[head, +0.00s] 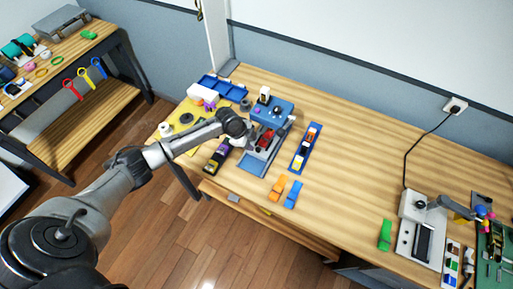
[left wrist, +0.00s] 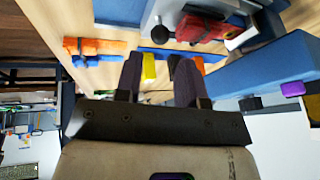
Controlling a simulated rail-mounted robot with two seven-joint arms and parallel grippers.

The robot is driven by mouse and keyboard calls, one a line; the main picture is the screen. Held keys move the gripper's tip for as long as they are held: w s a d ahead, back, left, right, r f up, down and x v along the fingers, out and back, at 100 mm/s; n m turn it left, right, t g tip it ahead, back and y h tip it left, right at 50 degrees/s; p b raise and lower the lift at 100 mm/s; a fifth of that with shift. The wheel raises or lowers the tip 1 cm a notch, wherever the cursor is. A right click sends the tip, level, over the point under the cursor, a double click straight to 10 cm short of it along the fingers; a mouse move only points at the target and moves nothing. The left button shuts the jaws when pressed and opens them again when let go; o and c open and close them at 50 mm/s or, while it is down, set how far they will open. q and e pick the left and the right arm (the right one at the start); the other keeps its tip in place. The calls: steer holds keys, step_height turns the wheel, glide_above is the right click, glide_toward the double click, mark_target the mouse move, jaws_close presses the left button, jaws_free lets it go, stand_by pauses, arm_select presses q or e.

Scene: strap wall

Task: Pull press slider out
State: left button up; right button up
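The press (head: 272,110) is a blue-topped machine on the wooden table; its blue body also fills the right of the left wrist view (left wrist: 265,72). Its grey slider (head: 262,147) carries a red part (head: 266,138), which also shows at the top of the left wrist view (left wrist: 205,27). My left gripper (left wrist: 158,78) is open, with a clear gap between its dark fingers and nothing gripped. In the head view the left wrist reaches in beside the press from the left; its fingertips are hard to make out there. My right gripper is not in view.
A blue tray (head: 306,148) with coloured parts lies right of the press. Orange (head: 277,187) and blue (head: 293,194) pieces lie near the front edge. A dark multicoloured strip (head: 216,157) lies left of the press. The table's middle right is clear up to a green piece (head: 385,234).

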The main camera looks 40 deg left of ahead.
mark_target(257, 149)
arm_select(q)
steer(key=shift+x, duration=2.9)
steer(key=shift+c, duration=0.5)
jaws_close()
steer(key=shift+s+d, duration=0.1)
